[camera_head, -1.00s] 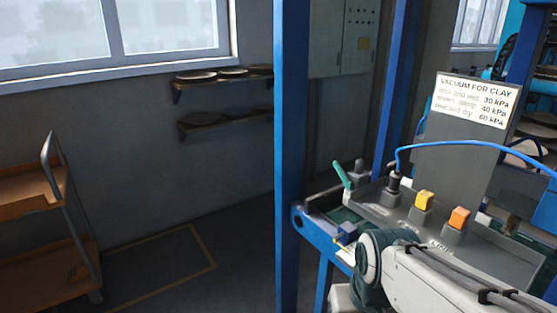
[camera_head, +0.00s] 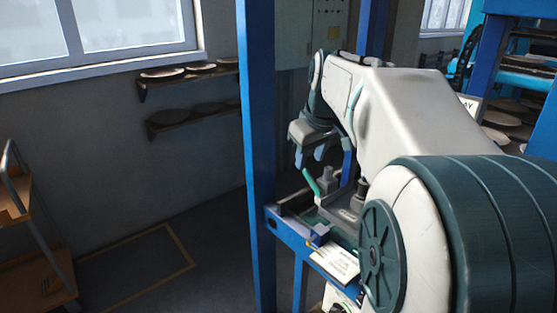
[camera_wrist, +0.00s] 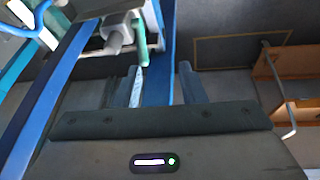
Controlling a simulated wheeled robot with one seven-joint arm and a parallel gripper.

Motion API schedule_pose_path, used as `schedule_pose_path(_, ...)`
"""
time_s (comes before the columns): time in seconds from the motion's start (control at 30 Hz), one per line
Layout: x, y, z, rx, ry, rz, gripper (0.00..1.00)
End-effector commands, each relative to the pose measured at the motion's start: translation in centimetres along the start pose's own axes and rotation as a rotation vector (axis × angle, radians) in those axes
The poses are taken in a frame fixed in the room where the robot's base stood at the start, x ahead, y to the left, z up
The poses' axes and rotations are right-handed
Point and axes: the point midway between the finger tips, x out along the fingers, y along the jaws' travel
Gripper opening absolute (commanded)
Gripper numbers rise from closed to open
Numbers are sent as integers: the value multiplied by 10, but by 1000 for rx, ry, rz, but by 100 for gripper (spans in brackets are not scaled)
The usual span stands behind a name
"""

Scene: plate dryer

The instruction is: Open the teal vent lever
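The teal vent lever (camera_head: 312,181) sticks up at a tilt from the grey control panel, at its left end. My gripper (camera_head: 310,155) hangs just above the lever's upper end in the head view. In the wrist view the lever (camera_wrist: 141,42) lies beyond the fingertips, roughly in line with the left finger. My gripper (camera_wrist: 162,84) is open there, with a clear gap between its two fingers and nothing in it. Whether a finger touches the lever I cannot tell. My arm hides most of the panel in the head view.
A blue post (camera_head: 258,150) stands close left of my gripper. A blue frame rail (camera_head: 310,245) runs below the lever, with a white card (camera_head: 336,262) on it. Wall shelves with plates (camera_head: 190,72) and a trolley (camera_head: 30,240) are farther left.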

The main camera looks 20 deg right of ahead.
Motion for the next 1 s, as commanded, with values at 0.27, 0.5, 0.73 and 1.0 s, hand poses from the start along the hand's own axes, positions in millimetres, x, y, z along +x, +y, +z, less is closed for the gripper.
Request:
schedule_pose_path(0.27, -10, 30, -16, -30, 18, 24, 37)
schedule_pose_path(0.5, 34, 31, -16, -29, 14, 22, 37)
schedule_pose_path(0.73, 82, 31, -17, -30, 14, 22, 37)
schedule_pose_path(1.0, 116, 32, -18, -30, 18, 24, 37)
